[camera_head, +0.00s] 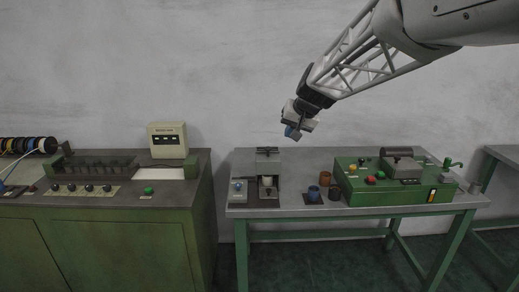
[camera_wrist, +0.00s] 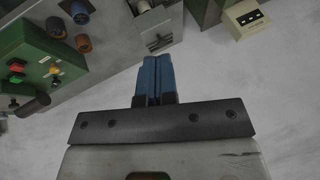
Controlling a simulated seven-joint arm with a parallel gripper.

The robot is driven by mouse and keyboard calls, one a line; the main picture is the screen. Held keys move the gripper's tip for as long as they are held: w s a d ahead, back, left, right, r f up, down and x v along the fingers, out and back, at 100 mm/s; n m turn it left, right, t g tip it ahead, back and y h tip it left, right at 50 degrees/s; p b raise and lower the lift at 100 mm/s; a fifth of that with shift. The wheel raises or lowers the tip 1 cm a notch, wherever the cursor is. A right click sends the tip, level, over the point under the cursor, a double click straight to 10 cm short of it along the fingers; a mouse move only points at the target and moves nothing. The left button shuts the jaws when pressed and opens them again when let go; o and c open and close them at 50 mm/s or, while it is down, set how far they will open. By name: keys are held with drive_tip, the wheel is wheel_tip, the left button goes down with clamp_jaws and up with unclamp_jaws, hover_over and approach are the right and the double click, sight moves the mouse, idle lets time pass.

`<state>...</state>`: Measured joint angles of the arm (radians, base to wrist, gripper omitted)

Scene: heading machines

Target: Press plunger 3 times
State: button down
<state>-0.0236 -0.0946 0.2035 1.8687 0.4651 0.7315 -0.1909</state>
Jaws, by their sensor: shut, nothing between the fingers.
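My gripper (camera_head: 292,132) hangs in the air above the grey table, up and to the right of a small metal device. Its blue fingers (camera_wrist: 155,78) are closed together and empty in the wrist view. No part is clearly marked as the plunger. A green piece with a spout-like top (camera_head: 449,168) stands at the right end of the green box and may be it; I cannot tell. The metal device (camera_head: 267,170) with a pale round part in it stands at the table's left; it shows at the top of the wrist view (camera_wrist: 155,22). My gripper touches none of these.
The green box (camera_head: 350,190) carries coloured buttons and a dark cylinder. Blue (camera_head: 313,193), brown (camera_head: 325,178) and dark (camera_head: 335,192) cups stand left of it. A small box with a blue button (camera_head: 238,190) is at the table's left edge. A green machine (camera_head: 105,225) stands further left.

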drive_tip(key=w+a+f+t, duration=0.1)
drive_tip(key=w+a+f, duration=0.1)
drive_tip(key=w, duration=1.3)
drive_tip(key=m+t+y, duration=0.1)
drive_tip(key=y, duration=0.1)
hover_over(269, 148)
drive_tip(key=f, duration=0.3)
drive_tip(key=shift+w+d+f, duration=0.1)
drive_tip(key=shift+w+f, duration=0.15)
drive_tip(key=shift+f, duration=0.15)
drive_tip(key=shift+f, duration=0.1)
drive_tip(key=shift+f, duration=4.3)
